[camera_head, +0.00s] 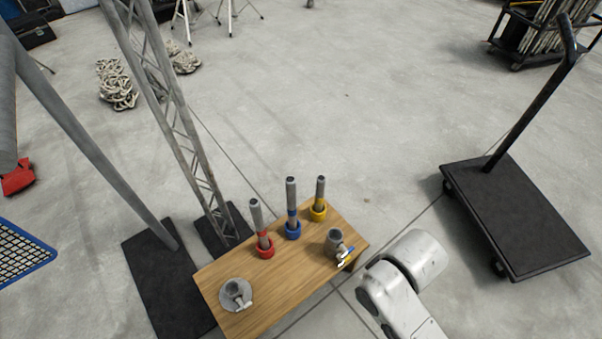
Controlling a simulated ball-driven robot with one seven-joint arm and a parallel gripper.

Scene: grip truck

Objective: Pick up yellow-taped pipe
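The yellow-taped pipe (320,190) is a short grey tube standing upright near the far right corner of the wooden table. Its lower end sits in a yellow ring-like holder (318,212). A blue-taped pipe (291,192) stands to its left in a blue holder, and a red-taped pipe (257,219) stands further left in a red holder. My gripper is not in view; only a white part of my arm shows at the lower right, beside the table's right end and apart from the pipes.
The wooden table (285,284) also bears a grey metal fitting (335,241) near its right end and a round-based one (235,293) at the left. A truss tower (165,95) and dark base plates stand left. A black flat cart (520,215) stands right.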

